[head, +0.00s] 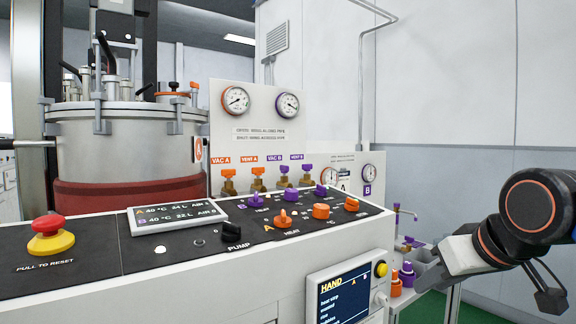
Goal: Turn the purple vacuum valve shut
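The purple vacuum valve (284,171) stands under the "VAC B" label on the white gauge panel, behind the console. It has a small purple handle on a brass body, and the handle's exact angle is too small to tell. A second purple valve (307,170) stands to its right under "VENT B". Two orange-handled valves, VAC A (228,175) and VENT A (258,174), stand to its left. My gripper (436,278) is at the lower right, well apart from the valves. Its fingers are seen edge-on, so its opening cannot be told.
The console (180,250) with purple and orange knobs and a red emergency stop (48,225) stands in front of the valves. A steel vessel (105,140) is at the left. A screen (345,292) and orange and purple fittings (407,272) are near my gripper.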

